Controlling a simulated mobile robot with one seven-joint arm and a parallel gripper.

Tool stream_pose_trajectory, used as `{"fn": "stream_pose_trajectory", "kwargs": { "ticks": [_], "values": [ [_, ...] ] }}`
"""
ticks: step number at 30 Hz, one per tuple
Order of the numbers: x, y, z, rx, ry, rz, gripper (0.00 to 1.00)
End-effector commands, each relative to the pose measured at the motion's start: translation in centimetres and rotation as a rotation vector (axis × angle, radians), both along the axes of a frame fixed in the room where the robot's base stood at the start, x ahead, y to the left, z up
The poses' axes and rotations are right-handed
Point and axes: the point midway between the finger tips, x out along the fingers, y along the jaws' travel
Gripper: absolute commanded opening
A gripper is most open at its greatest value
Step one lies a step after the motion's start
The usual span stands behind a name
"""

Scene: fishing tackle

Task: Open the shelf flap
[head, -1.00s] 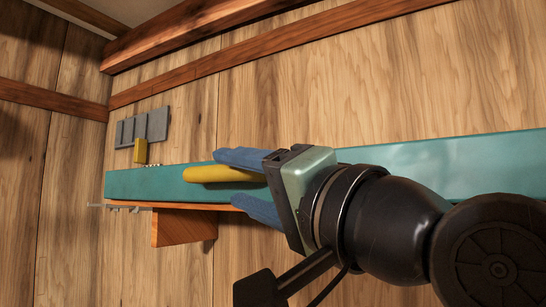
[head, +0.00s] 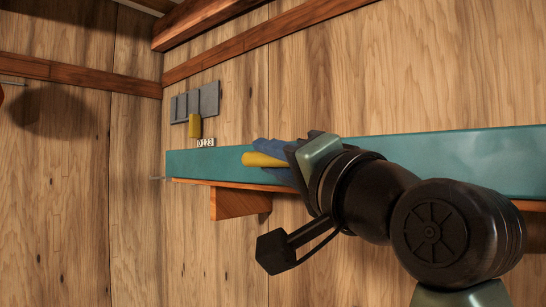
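A long teal panel (head: 440,155), which looks like the shelf flap, runs along the front of a wall shelf and appears upright. A rounded yellow piece (head: 262,160) shows in front of it, between the blue fingers of my gripper (head: 272,160). I cannot tell whether the yellow piece is a handle on the panel or something in the grip. My gripper comes from the right and is seen from behind. Its wrist hides part of the panel and the lower finger is mostly hidden. Contact between the fingers and the yellow piece cannot be made out.
An orange wooden bracket (head: 235,203) sits under the shelf. A small number strip (head: 206,142) stands above the panel's left part, below a yellow block (head: 195,126) and grey plates (head: 208,100) on the wall.

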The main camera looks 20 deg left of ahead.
Motion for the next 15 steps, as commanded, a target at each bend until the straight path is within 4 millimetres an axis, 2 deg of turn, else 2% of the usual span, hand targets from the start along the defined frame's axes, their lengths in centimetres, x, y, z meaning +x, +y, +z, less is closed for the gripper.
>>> {"fn": "stream_pose_trajectory", "kwargs": {
  "ticks": [1, 3, 15],
  "values": [
    [-0.02, 0.00, 0.02, 0.001, -0.001, 0.001, 0.10],
    [-0.03, -0.01, 0.02, 0.001, -0.001, 0.001, 0.00],
    [-0.04, -0.01, 0.05, 0.001, -0.001, 0.001, 0.00]
  ]
}}
